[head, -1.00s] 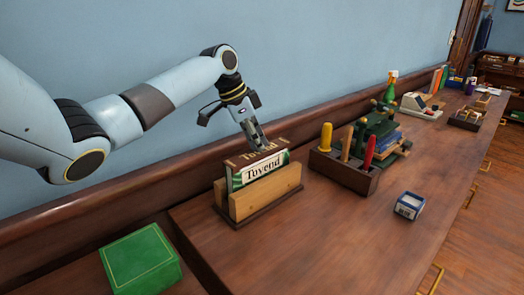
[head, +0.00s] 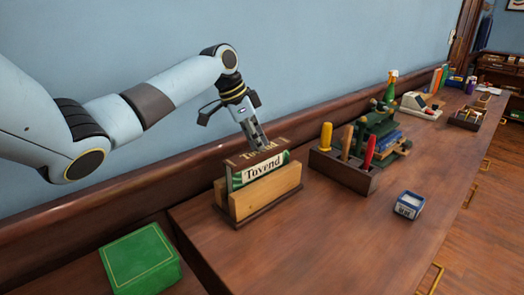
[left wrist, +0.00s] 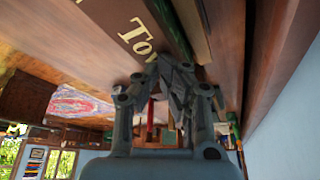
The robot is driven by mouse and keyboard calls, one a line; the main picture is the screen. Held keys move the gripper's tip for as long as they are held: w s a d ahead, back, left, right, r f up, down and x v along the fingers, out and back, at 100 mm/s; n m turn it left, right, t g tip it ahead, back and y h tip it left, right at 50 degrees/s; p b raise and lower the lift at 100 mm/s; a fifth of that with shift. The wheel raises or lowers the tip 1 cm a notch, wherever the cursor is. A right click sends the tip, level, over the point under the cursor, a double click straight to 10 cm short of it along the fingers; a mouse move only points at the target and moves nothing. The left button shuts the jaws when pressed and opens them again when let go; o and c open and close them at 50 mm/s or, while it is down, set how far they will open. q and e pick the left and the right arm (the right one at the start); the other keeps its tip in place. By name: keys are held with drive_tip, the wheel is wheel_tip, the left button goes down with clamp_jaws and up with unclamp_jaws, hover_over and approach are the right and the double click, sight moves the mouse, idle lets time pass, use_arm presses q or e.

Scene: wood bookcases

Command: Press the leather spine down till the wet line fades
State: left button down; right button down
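The book with a brown leather spine (head: 275,151) stands spine up in a wooden holder (head: 267,199). A green and white "Tovend" strip shows on its front side. My left gripper (head: 259,146) comes down onto the spine from above, its tips at or very near the leather. In the left wrist view the fingers (left wrist: 176,76) look closed together, with nothing visible between them, against the lettered brown spine (left wrist: 118,28). A wet line cannot be made out in either view. My right gripper is not in view.
A wooden rack (head: 345,172) with yellow, brown and red handled tools stands right of the holder. Behind it is a green press (head: 374,130). A small blue-and-white box (head: 409,205) sits in front. A green box (head: 141,260) lies lower left. The front of the counter is clear.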

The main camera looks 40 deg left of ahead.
use_arm(q)
drive_tip(key=shift+f+p, duration=0.1)
drive_tip(key=shift+p, duration=1)
idle(3.2)
idle(0.9)
wheel_tip(320, 180, up, 7)
drive_tip(key=p, duration=0.7)
idle(0.4)
